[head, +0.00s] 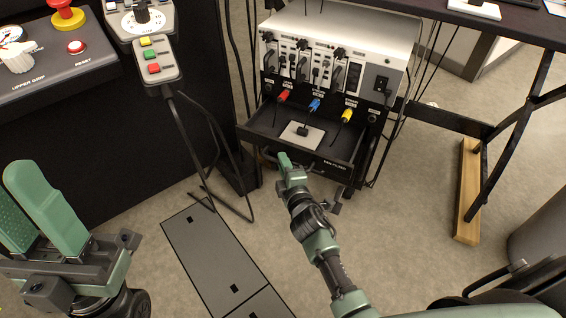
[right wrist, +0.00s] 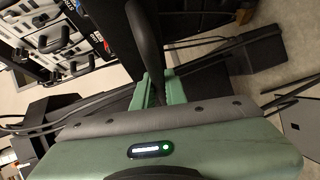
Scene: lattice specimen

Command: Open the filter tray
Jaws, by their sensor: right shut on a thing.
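The filter tray (head: 262,128) is a black drawer low in the white-and-black equipment cabinet (head: 345,40). It stands out from the cabinet front, and its inside shows from above. A pale square plate with a dark knob (head: 302,134) lies in it. My right gripper (head: 286,162) is at the tray's front edge, shut on the dark handle bar. In the right wrist view the bar (right wrist: 146,40) passes between the green fingertips (right wrist: 150,92). My left gripper (head: 45,212) is at the lower left, its green fingers apart and empty, away from the tray.
Red, blue and yellow plugs (head: 315,105) sit on the cabinet front above the tray. A control panel with a red button (head: 76,47) is at upper left. A black table frame with a wooden foot (head: 467,195) stands at right. Floor is clear around the dark floor plates (head: 215,250).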

